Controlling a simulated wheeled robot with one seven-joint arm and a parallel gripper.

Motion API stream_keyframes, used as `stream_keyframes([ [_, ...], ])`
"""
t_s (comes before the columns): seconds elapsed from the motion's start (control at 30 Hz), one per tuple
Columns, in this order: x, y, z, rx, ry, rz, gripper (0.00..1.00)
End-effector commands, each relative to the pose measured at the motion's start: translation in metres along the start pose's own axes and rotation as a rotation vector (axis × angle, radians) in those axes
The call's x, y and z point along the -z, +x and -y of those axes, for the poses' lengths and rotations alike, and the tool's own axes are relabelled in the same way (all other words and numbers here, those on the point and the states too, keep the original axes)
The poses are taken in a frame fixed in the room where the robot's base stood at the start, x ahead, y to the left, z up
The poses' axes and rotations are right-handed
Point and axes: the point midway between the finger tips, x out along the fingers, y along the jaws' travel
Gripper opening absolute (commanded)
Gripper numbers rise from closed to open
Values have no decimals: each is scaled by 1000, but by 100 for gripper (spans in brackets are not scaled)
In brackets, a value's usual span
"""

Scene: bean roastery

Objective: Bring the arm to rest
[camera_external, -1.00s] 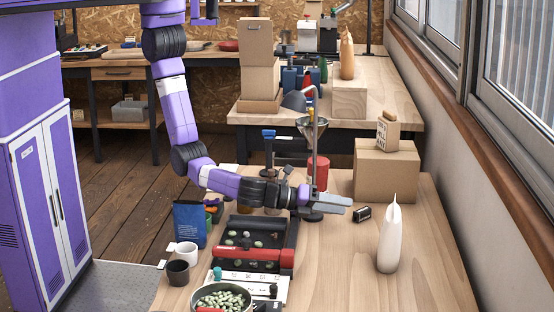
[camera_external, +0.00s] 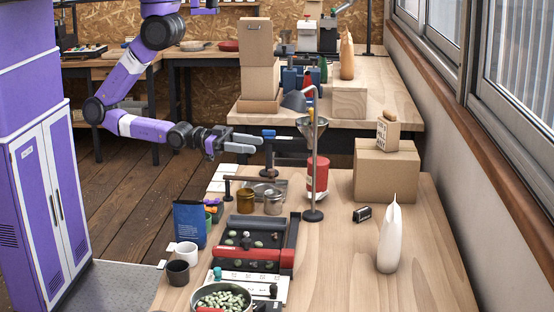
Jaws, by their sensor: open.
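My purple and black arm reaches from the left, folded with its elbow low and to the left. My gripper (camera_external: 236,143) points right above the far left part of the near workbench (camera_external: 335,262). It holds nothing that I can see, and it is apart from the things on the bench. Its jaws are small in this view. The near ends of the jaws show light grey.
A black sorting tray (camera_external: 291,238), a blue bag (camera_external: 189,224) and a bowl of green beans (camera_external: 222,298) are nearer. The bench's right front is mostly clear.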

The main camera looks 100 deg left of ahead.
Motion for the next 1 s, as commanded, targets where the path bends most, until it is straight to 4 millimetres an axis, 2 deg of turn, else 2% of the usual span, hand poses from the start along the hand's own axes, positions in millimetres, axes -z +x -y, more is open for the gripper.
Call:
stream_keyframes([
  [0.03,-12,-21,11,27,-19,41,43],
  [0.2,-30,-82,45,113,-78,147,43],
  [0.3,-35,-114,60,158,-105,201,43],
  [0.43,-36,-145,73,203,-132,251,43],
  [0.63,-34,-164,82,232,-148,283,43],
  [1.0,-34,-165,82,232,-149,283,43],
])
